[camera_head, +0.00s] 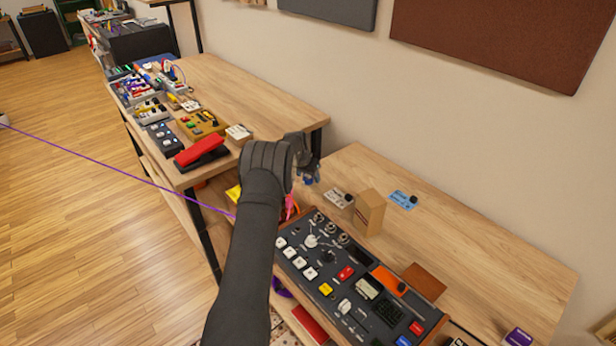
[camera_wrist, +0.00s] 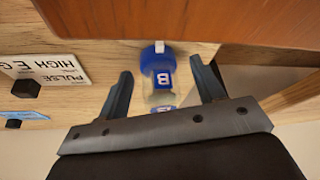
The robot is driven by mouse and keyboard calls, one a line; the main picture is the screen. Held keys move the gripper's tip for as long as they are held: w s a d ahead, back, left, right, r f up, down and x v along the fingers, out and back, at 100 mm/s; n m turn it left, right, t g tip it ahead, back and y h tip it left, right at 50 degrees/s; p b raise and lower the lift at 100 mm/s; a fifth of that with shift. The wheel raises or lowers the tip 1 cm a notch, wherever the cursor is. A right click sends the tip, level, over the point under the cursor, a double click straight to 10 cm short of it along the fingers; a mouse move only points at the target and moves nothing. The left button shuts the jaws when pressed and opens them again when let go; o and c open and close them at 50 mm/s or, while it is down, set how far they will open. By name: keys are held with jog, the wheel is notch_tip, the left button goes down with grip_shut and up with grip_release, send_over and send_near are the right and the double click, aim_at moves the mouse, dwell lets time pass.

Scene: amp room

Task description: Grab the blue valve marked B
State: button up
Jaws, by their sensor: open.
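The blue valve (camera_wrist: 160,57) with a white square marked B shows in the wrist view, with a clear glass-like part below the blue top. It lies between the two fingers of my gripper (camera_wrist: 160,76), with a visible gap on each side. The fingers are open and do not appear to touch it. In the head view my gripper (camera_head: 308,168) is over the back left end of the near table, and a small blue part of the valve (camera_head: 308,181) shows just under the fingers. My arm and hand hide some of the area around it.
A white card (camera_head: 338,196), a cardboard box (camera_head: 370,212) and a blue card (camera_head: 404,199) stand to the right of my gripper. A control console (camera_head: 345,280) with knobs and buttons is in front. A red pedal (camera_head: 200,150) sits on the other table.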

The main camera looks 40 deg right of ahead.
jog(key=shift+f, duration=0.1)
jog(key=c, duration=1.1)
